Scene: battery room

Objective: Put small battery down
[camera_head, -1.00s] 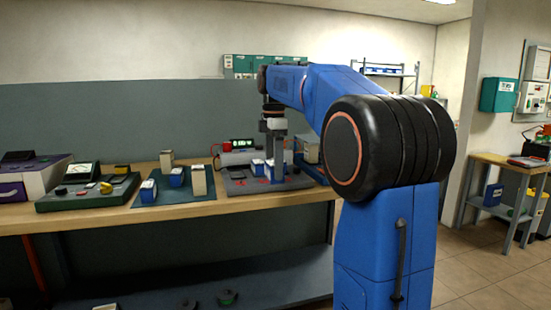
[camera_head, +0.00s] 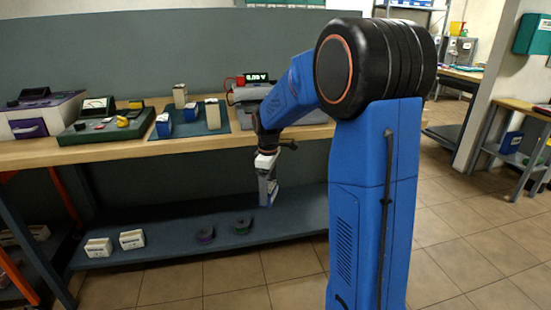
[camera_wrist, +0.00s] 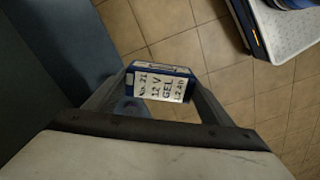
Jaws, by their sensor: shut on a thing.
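My gripper (camera_head: 267,178) is shut on the small battery (camera_wrist: 160,84). The battery is blue with a white label reading "12 V GEL", and it sits between both fingers in the wrist view. In the head view the gripper points down in front of the workbench (camera_head: 60,153), below its top and near the lower shelf (camera_head: 180,232). The battery is small and partly covered by the fingers there. In the wrist view the tiled floor shows beyond the battery, so it is held in the air.
On the bench a dark green mat (camera_head: 190,128) holds blue and beige blocks.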

